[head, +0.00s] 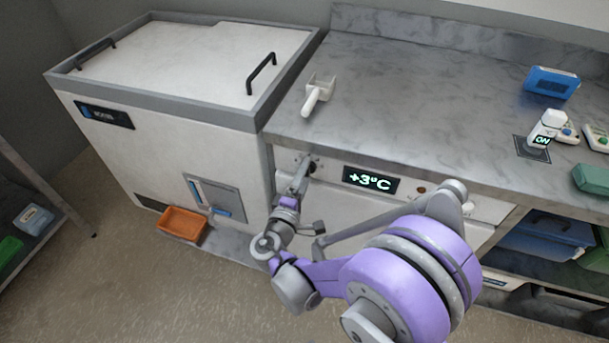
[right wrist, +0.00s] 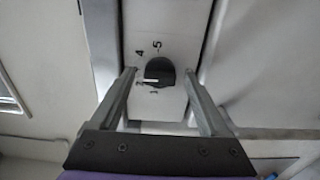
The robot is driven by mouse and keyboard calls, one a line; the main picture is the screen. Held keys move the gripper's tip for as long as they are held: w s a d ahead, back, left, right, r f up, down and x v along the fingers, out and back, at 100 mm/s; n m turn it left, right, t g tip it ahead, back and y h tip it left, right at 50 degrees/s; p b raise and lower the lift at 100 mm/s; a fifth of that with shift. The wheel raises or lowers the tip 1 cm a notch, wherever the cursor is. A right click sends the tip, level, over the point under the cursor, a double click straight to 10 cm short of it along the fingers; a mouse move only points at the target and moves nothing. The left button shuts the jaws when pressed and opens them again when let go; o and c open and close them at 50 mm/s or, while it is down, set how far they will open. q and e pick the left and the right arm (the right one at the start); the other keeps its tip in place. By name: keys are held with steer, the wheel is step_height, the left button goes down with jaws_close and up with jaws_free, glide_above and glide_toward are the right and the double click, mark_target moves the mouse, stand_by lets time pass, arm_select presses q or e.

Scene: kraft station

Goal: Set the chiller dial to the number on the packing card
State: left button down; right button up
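The chiller dial (right wrist: 159,71) is a dark round knob with a pale pointer line, on a light panel in the right wrist view. A 4 and a 5 show beside it; other marks are too small to read. My right gripper (right wrist: 160,78) is open, with one finger on each side of the dial; I cannot tell whether they touch it. In the head view this gripper (head: 298,176) is at the chiller front, left of the green display (head: 371,181) reading +3°C, and mostly hides the dial. I cannot make out a packing card. My left gripper is not in view.
A steel counter (head: 400,90) overhangs the panel, with a white scoop (head: 318,95) on it. A white chest freezer (head: 180,60) stands at left, with an orange bin (head: 182,223) on the floor before it. A blue box (head: 552,82) and a white device (head: 547,125) are at right.

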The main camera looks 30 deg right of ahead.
steer(key=shift+s+a, duration=0.1)
steer(key=v, duration=1)
steer(key=shift+s+a, duration=0.2)
steer(key=shift+s, duration=0.05)
